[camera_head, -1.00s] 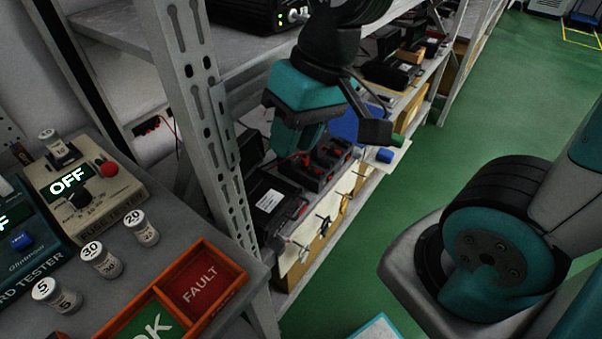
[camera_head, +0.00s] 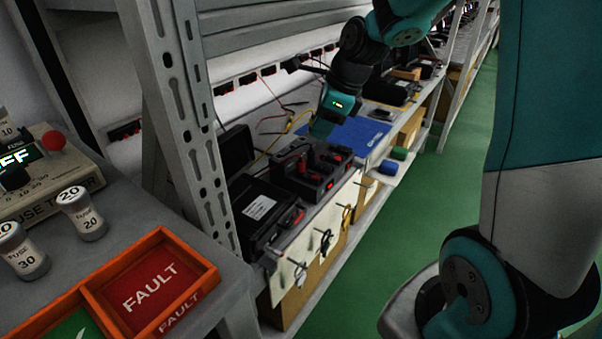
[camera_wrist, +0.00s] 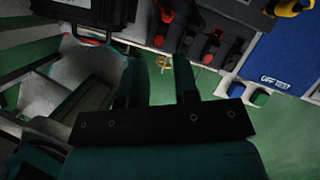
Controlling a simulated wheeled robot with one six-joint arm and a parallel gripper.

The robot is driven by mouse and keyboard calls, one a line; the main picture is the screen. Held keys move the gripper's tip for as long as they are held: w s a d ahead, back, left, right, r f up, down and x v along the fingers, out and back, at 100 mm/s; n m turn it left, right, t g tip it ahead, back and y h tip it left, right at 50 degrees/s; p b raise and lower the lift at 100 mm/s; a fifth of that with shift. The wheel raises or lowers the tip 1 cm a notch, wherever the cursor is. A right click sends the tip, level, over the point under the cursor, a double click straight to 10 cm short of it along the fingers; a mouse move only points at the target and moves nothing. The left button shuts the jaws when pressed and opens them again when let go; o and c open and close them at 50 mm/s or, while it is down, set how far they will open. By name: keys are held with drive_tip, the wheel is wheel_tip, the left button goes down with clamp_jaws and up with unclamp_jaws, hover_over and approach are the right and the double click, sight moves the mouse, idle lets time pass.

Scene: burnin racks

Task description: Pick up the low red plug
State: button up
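Several small red parts show on a black device (camera_head: 310,172) on the lower rack shelf, and I cannot tell which is the low red plug. One red part (camera_head: 328,185) sits at the device's front. The wrist view shows red parts too, one at the top (camera_wrist: 166,12) and one right of the fingers (camera_wrist: 208,57). My gripper (camera_head: 322,130) is above the back right of this device in the head view. In the wrist view my gripper (camera_wrist: 158,75) has its two fingers apart with nothing held between them. A small yellow item (camera_wrist: 163,62) shows beyond the gap.
A black open case (camera_head: 262,212) stands left of the device and a blue mat (camera_head: 358,136) right of it. Hooks with tools hang on the front panel (camera_head: 318,240). A rack upright (camera_head: 185,110) and an orange FAULT tray (camera_head: 205,270) are nearer. Green floor is clear.

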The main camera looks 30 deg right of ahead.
sight(302, 162)
drive_tip(key=shift+m, duration=0.9)
drive_tip(key=b+x, duration=0.1)
drive_tip(key=x, duration=0.3)
drive_tip(key=b+x, duration=0.2)
drive_tip(key=x, duration=0.2)
drive_tip(key=b+x, duration=0.1)
drive_tip(key=x, duration=0.3)
drive_tip(key=shift+w+d+b, duration=0.35)
drive_tip(key=shift+w+d, duration=0.05)
drive_tip(key=shift+c, duration=0.2)
drive_tip(key=c, duration=0.4)
